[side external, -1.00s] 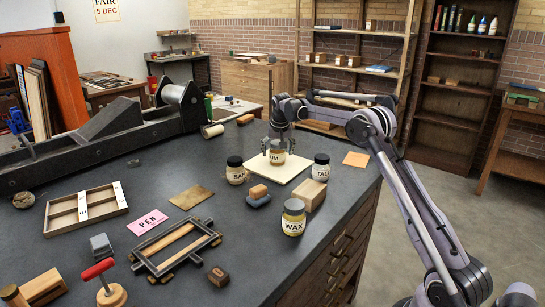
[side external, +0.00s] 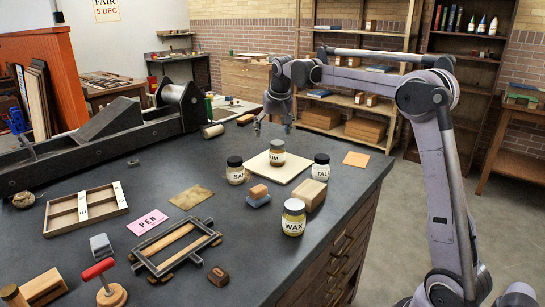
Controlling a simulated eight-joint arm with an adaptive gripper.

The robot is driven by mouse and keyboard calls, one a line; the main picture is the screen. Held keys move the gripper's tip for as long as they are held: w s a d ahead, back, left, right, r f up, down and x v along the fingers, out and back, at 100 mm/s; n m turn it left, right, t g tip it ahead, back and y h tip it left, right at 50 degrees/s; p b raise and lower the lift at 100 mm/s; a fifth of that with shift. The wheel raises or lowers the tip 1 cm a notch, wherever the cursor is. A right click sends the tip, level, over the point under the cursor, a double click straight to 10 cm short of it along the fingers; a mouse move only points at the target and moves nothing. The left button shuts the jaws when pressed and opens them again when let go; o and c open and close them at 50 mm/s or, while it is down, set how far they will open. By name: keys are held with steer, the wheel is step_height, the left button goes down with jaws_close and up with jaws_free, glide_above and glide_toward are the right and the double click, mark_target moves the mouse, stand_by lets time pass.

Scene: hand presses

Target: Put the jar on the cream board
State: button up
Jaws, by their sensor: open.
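A small jar (side external: 277,153) with a grey-green lid and an amber body stands upright on the cream board (side external: 266,178). Its label is only partly legible. My gripper (side external: 272,130) is open and empty, raised above and behind the jar, apart from it. Three other labelled jars stand on the dark bench around the board: a black-lidded one (side external: 236,170) at its left, a black-lidded one (side external: 320,167) at its right, and the WAX jar (side external: 293,217) nearer the camera.
A wooden block (side external: 311,194) and a small block on a blue-grey base (side external: 258,195) lie in front of the board. An orange card (side external: 356,159) lies to the right. A long dark press (side external: 110,130) fills the back left.

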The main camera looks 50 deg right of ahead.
steer(key=s+a+n+t+y, duration=0.15)
steer(key=s+a+n, duration=0.25)
steer(key=s+a, duration=1.05)
steer(key=s+a+f+n, duration=0.1)
steer(key=s+a+f, duration=0.3)
steer(key=s, duration=0.2)
steer(key=s+a+f+n+t+y, duration=0.1)
steer(key=s+a+f+n, duration=0.1)
steer(key=s+a+f, duration=0.2)
steer(key=s+f, duration=0.1)
steer(key=s, duration=0.1)
steer(key=shift+s, duration=0.3)
